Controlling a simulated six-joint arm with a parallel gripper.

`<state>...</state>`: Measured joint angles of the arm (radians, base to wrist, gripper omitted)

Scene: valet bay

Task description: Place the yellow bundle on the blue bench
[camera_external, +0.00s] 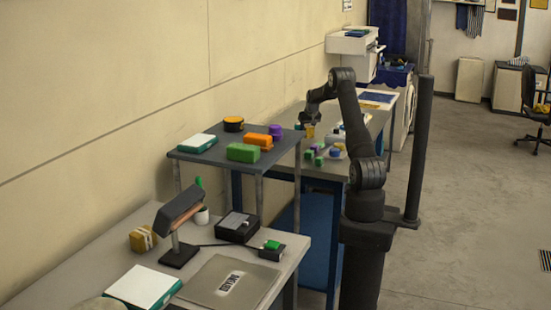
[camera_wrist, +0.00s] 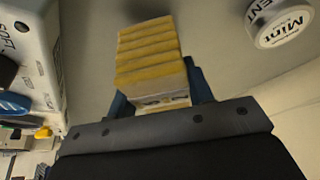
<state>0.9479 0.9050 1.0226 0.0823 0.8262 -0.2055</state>
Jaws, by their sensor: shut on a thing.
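My gripper (camera_external: 309,121) reaches over the far bench and is shut on the yellow bundle (camera_external: 310,131). In the wrist view, the bundle (camera_wrist: 148,48) is a layered yellow stack with a pale band near my gripper (camera_wrist: 160,97); a blue finger shows on each side. The far bench has a grey top and a blue frame with a blue lower panel (camera_external: 315,245); it looks like the blue bench. The bundle is over its top; I cannot tell whether it touches. A similar banded yellow-brown bundle (camera_external: 143,239) sits on the near desk.
Small green and purple pieces (camera_external: 316,154) lie on the bench in front of my gripper. In the wrist view, a mint tin (camera_wrist: 283,22) is at upper right and a white box (camera_wrist: 28,60) at left. A raised shelf (camera_external: 213,157) with several blocks stands nearer the camera.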

